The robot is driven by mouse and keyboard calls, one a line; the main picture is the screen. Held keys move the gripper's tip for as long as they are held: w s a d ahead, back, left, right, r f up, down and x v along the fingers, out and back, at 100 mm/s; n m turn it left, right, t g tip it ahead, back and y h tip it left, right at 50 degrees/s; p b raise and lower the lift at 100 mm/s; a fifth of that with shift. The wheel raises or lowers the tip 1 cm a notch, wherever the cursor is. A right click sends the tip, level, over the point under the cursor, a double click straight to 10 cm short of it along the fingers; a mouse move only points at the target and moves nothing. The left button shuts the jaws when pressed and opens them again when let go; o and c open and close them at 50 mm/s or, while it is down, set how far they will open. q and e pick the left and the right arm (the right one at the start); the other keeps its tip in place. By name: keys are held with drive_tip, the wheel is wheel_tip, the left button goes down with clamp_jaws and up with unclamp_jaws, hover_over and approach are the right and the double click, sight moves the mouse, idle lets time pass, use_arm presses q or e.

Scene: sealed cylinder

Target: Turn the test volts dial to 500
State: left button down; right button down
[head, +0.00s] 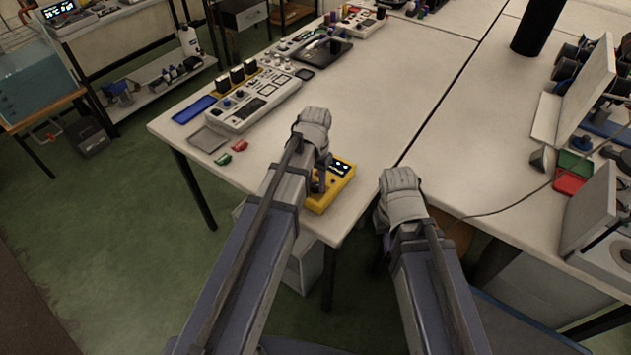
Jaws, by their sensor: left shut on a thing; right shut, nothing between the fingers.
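A yellow tester (340,183) with a small lit dark display lies near the front edge of the white table. My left gripper (318,186) reaches down over the tester's left part and is shut on its dial. The dial and its markings are hidden by the gripper and arm, so its setting cannot be read. My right gripper (381,226) is shut and empty, to the right of the tester, by the table's front edge.
A grey instrument panel (250,103), a blue tray (194,109) and small red and green pieces (239,145) lie left of the tester. A green bin (575,163) and red bin (568,184) stand far right.

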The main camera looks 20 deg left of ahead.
sight(315, 185)
use_arm(q)
drive_tip(key=shift+m, duration=1.5)
drive_tip(key=c, duration=0.6)
unclamp_jaws()
wheel_tip(315, 185, up, 8)
drive_tip(key=p, duration=0.8)
drive_tip(key=shift+f, duration=0.1)
